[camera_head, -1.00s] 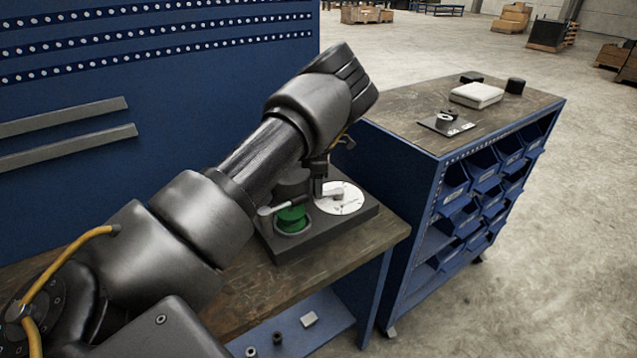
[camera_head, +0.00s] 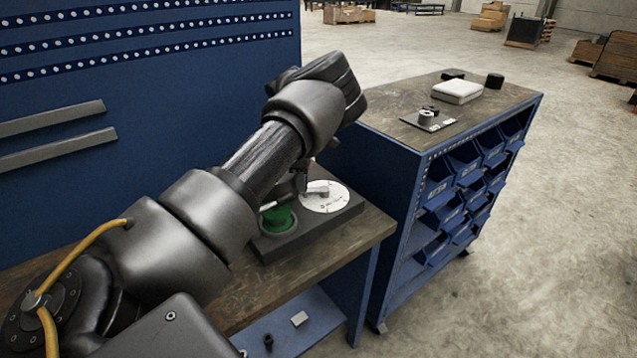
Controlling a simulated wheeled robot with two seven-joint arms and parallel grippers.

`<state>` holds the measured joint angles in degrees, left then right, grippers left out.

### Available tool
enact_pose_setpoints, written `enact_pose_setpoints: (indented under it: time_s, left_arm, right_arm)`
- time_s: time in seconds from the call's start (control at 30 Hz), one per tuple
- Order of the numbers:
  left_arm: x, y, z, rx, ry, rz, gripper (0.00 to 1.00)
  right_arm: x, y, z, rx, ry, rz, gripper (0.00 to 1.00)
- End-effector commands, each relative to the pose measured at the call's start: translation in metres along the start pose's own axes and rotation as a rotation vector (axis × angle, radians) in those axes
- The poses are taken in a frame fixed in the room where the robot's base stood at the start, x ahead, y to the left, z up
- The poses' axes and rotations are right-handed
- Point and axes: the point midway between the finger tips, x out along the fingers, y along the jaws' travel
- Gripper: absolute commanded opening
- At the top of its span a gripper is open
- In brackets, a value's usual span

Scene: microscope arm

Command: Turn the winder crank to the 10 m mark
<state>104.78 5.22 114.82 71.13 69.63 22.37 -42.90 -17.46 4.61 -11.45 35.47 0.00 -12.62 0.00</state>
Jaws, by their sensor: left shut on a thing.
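The winder is a dark base (camera_head: 318,229) on the wooden bench. It carries a green spool (camera_head: 278,219) and a white round dial (camera_head: 325,198) with dark marks too small to read. A grey crank (camera_head: 316,189) lies over the dial. My left arm reaches in from the left above the winder. My left gripper (camera_head: 303,180) points down at the crank on the dial's left side and is shut on it, with its fingers partly hidden behind my arm. My right gripper is not in view.
A blue cabinet (camera_head: 395,185) with several bins stands to the right, with a small dark plate (camera_head: 427,121) and a white box (camera_head: 457,91) on top. A blue perforated panel (camera_head: 150,110) rises behind the bench. The lower shelf (camera_head: 285,325) holds small parts.

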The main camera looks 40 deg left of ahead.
Motion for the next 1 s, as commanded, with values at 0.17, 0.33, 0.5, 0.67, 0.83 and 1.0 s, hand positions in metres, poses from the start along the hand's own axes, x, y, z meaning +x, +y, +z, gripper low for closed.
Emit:
enact_pose_setpoints:
  time_s: [0.17, 0.33, 0.5, 0.67, 0.83, 1.0]
  left_arm:
    - [-0.001, 0.010, -0.001, 0.143, -0.001, 0.004, 0.00]
    - [-0.001, 0.013, -0.001, 0.204, -0.001, 0.003, 0.00]
    - [-0.001, 0.013, 0.000, 0.206, -0.002, 0.003, 0.00]
    - [-0.001, 0.013, 0.000, 0.205, -0.002, 0.003, 0.32]
    - [-0.001, 0.013, 0.000, 0.205, -0.002, 0.002, 0.45]
    - [-0.001, 0.013, 0.001, 0.205, -0.002, 0.002, 0.45]
  right_arm:
    - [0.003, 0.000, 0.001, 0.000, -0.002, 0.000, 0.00]
    - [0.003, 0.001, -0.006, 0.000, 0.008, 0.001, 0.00]
    - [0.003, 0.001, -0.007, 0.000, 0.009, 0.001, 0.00]
    - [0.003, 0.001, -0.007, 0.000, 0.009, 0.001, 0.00]
    - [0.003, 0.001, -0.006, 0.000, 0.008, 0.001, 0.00]
    - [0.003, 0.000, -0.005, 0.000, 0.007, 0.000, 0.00]
